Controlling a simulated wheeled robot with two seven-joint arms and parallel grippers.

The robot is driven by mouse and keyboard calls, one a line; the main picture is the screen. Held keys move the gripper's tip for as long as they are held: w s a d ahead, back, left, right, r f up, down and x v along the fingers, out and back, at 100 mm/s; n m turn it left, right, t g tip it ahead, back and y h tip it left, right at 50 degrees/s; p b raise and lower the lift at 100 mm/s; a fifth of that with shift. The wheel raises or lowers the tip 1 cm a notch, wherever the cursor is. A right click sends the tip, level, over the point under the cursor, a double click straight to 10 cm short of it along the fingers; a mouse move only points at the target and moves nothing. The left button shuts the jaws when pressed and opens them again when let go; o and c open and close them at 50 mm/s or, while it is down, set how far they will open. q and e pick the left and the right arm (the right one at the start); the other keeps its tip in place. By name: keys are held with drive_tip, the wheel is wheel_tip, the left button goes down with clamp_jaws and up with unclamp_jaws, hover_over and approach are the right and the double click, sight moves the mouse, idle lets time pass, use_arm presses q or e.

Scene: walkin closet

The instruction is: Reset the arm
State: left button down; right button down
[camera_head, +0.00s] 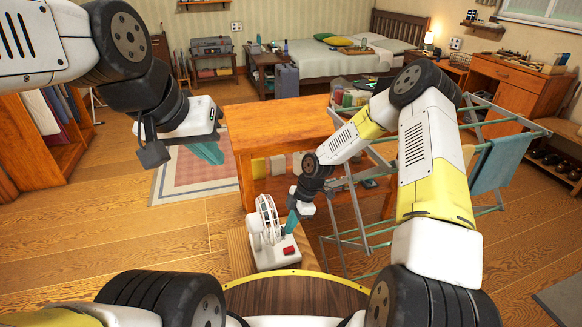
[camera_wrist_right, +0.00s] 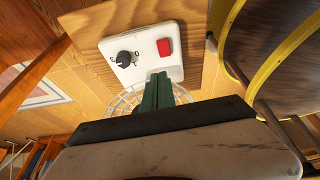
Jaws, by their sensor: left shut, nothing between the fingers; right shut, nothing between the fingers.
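My left gripper (camera_head: 208,153) is raised at the upper left of the head view. Its green fingers are shut, point down and hold nothing. My right gripper (camera_head: 292,222) is low in the middle of the head view, just beside a small white fan (camera_head: 265,222). Its green fingers are shut and empty. In the right wrist view the shut fingertips (camera_wrist_right: 159,78) appear over the edge of the fan's white base (camera_wrist_right: 143,50), near its dark knob and red button. I cannot tell whether they touch it. The gripper hides part of the fan's cage there.
The fan stands on a small wooden surface (camera_head: 239,252). An orange wooden table (camera_head: 277,122) is behind it. A drying rack (camera_head: 358,236) with a teal towel (camera_head: 497,163) is close to my right arm. Open floor (camera_head: 130,235) lies at the left.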

drive_tip(key=s+d+r+m+t+h, duration=0.1)
drive_tip(key=d+r+m, duration=0.25)
drive_tip(key=r, duration=0.55)
drive_tip(key=s+d+r+m+t+h, duration=0.1)
drive_tip(key=s+d+r+m, duration=0.2)
drive_tip(key=r, duration=0.7)
drive_tip(key=d+r+m+t+h, duration=0.15)
drive_tip(key=d+r+m, duration=0.3)
drive_tip(key=r, duration=0.45)
drive_tip(key=s+d+r+m+t+y, duration=0.1)
drive_tip(key=s+d+r+m+t, duration=0.1)
drive_tip(key=s+r+m, duration=0.3)
drive_tip(key=s+d+r+m+t+y, duration=0.1)
drive_tip(key=s+d+r+m+t, duration=0.1)
drive_tip(key=s+r+m, duration=0.3)
drive_tip(key=s+r, duration=0.4)
drive_tip(key=s, duration=0.4)
drive_tip(key=shift+d, duration=0.15)
drive_tip(key=shift+r, duration=0.1)
